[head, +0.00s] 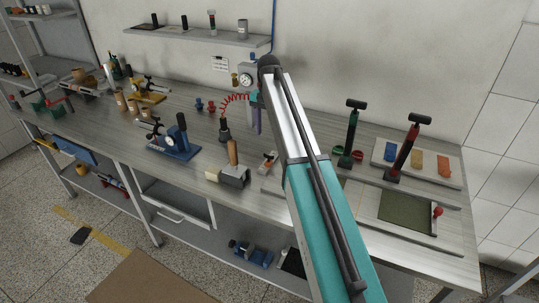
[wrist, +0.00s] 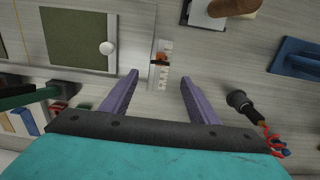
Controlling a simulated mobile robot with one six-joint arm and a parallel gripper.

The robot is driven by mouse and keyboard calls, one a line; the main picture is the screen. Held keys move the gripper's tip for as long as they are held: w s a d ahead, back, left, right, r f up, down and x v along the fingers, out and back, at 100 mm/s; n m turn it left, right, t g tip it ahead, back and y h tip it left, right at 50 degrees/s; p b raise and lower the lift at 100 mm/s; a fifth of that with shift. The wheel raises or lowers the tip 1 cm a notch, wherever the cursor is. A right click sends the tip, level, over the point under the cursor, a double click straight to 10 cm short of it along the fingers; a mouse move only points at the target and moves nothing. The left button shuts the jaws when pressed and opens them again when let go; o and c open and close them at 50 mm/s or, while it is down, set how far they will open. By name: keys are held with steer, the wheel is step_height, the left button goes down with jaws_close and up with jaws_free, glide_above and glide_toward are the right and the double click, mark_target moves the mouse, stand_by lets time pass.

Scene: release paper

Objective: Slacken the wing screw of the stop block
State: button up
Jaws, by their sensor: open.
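The stop block (wrist: 160,60), a small dark and orange piece, sits on a pale graduated strip (wrist: 164,46) in the wrist view. In the head view the stop block (head: 268,156) shows small, just left of my arm. Its wing screw is too small to make out clearly. My gripper (wrist: 160,82) is open and empty. Its two purple fingers lie to either side of the strip's lower end in the wrist view, apart from the stop block. In the head view my gripper (head: 255,115) is partly hidden behind my arm.
A grey block with a wooden handle (head: 233,155) stands left of the stop block. A black nozzle (head: 224,130) with a red coiled hose is nearby.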

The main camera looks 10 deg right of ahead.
mark_target(269, 155)
steer(key=shift+s+f+b, duration=0.1)
steer(key=shift+f+b, duration=2.75)
steer(key=shift+f, duration=2.4)
